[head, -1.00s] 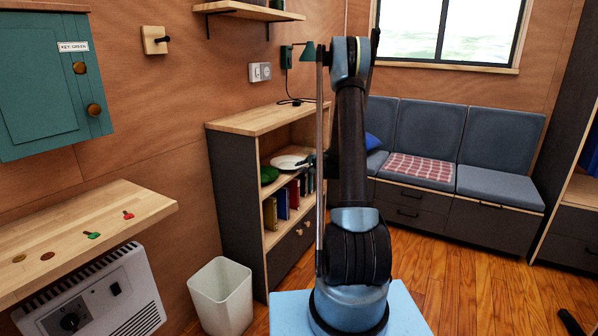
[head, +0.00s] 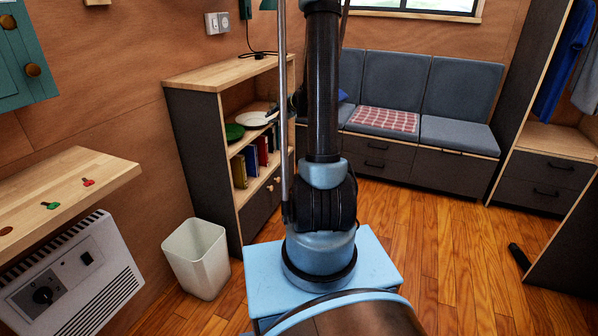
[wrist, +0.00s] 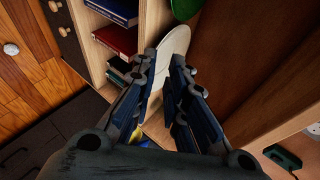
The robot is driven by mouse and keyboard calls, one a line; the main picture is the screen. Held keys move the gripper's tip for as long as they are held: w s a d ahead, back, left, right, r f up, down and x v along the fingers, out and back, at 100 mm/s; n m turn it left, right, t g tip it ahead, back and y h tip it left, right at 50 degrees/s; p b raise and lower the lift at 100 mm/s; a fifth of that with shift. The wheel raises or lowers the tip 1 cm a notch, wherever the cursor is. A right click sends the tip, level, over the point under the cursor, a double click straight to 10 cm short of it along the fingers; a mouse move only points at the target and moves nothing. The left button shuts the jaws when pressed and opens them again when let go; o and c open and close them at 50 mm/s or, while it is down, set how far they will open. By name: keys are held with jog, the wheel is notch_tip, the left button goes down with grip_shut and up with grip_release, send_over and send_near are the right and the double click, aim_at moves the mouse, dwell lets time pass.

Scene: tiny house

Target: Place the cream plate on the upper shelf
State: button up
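The cream plate (head: 257,118) lies in the upper compartment of the low bookcase (head: 240,74), beside a green plate (head: 234,131). My gripper (head: 276,112) is at the cream plate's right edge, partly hidden by my arm. In the wrist view, the cream plate (wrist: 176,42) shows between and beyond the two fingers (wrist: 164,56). The fingers are apart, with a gap between them; contact with the plate cannot be made out. The green plate (wrist: 186,8) is at the top edge of the wrist view.
Several books (head: 252,160) stand in the compartment below the plates. A white bin (head: 197,258) stands on the floor left of my base. A cushioned bench (head: 400,100) is behind. A wooden counter (head: 70,195) juts out at left. The floor at right is mostly clear.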

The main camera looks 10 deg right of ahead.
jog(key=s+a+r+n+g+h, duration=0.1)
jog(key=s+a+r+n+g, duration=0.15)
jog(key=s, duration=0.85)
jog(key=s+a+r+n+g+h, duration=0.1)
jog(key=s+r+n, duration=0.2)
jog(key=s, duration=0.9)
jog(key=s+d+f+n+g+h, duration=0.1)
jog(key=s+f, duration=0.1)
jog(key=s, duration=0.6)
jog(key=s+d+f+n+g+h, duration=0.1)
jog(key=s+f+n, duration=0.1)
jog(key=s, duration=0.6)
jog(key=s+d+f+n+g+h, duration=0.1)
jog(key=s+d+f+n+h, duration=0.1)
jog(key=s, duration=0.7)
jog(key=shift+f+g, duration=0.3)
jog(key=shift+g, duration=0.05)
jog(key=shift+s+d, duration=0.1)
